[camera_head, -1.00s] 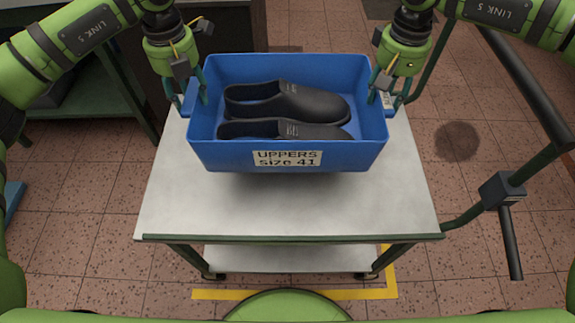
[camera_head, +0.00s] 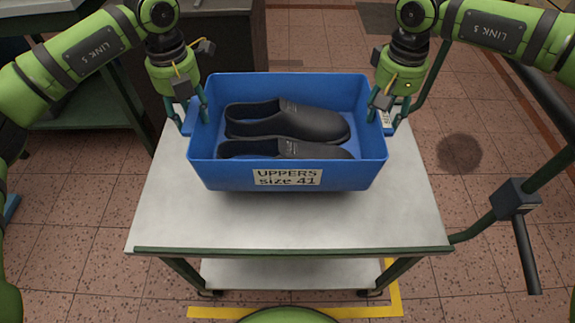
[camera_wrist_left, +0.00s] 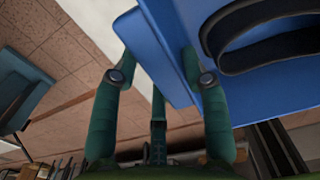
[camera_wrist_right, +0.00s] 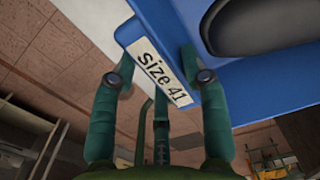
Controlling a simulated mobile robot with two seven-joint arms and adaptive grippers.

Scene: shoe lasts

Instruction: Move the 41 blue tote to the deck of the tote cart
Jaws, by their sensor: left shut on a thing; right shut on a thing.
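The 41 blue tote (camera_head: 214,174) is level over the cart deck (camera_head: 287,228) in the head view, its front label reading "UPPERS size 41". Two dark shoe-shaped pieces (camera_head: 312,124) lie inside it. My left gripper (camera_head: 193,117) is shut on the tote's left rim; the left wrist view shows its fingers (camera_wrist_left: 158,68) either side of the blue lip. My right gripper (camera_head: 384,117) is shut on the right rim, by a "size 41" tag (camera_wrist_right: 160,72) in the right wrist view. A shadow lies below the tote; I cannot tell whether its base touches the deck.
The tote cart has a lower shelf (camera_head: 290,273) and a dark handle (camera_head: 520,230) to its right. A green-framed table (camera_head: 85,110) and a dark cabinet (camera_head: 230,40) stand behind at the left. Bare deck shows in front of the tote.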

